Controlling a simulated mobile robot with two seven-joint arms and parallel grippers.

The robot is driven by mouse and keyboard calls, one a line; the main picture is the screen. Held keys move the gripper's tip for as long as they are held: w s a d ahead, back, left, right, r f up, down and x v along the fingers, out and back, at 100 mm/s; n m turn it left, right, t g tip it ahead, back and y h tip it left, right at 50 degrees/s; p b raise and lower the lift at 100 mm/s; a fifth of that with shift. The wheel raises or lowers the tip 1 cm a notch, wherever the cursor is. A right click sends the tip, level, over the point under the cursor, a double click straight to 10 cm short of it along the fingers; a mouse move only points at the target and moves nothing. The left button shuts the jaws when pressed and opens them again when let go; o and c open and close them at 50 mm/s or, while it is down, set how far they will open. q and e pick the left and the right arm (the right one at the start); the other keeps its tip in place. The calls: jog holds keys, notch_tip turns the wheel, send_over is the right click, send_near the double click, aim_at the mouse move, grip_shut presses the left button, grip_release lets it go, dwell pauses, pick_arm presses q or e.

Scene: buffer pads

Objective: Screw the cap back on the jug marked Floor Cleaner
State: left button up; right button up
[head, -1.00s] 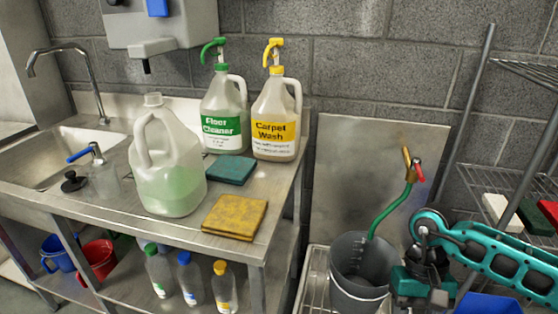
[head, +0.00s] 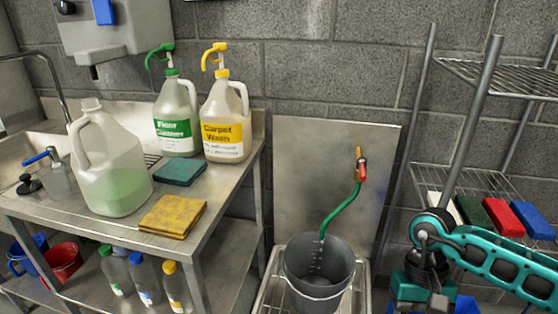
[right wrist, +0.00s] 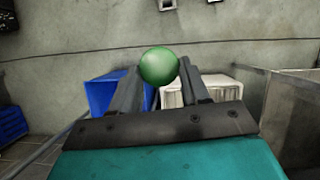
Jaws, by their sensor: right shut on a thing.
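The jug labelled Floor Cleaner (head: 175,112) stands at the back of the steel counter with a green pump head on it. A translucent jug (head: 112,170) with pale green liquid stands nearer the front. Its neck is open and no label shows. My right gripper (right wrist: 159,82) is shut on a round green cap (right wrist: 159,66) in the right wrist view. In the head view my teal right arm is at the lower right, well away from the jugs, and the cap cannot be made out there. My left gripper is not in view.
A Carpet Wash jug (head: 226,118) stands right of the Floor Cleaner jug. A teal pad (head: 180,171) and a yellow pad (head: 172,215) lie on the counter (head: 222,188). A grey bucket (head: 318,272) stands below a green hose. A wire shelf (head: 510,80) is at the right.

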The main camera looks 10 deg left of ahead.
jog(key=shift+d, duration=0.4)
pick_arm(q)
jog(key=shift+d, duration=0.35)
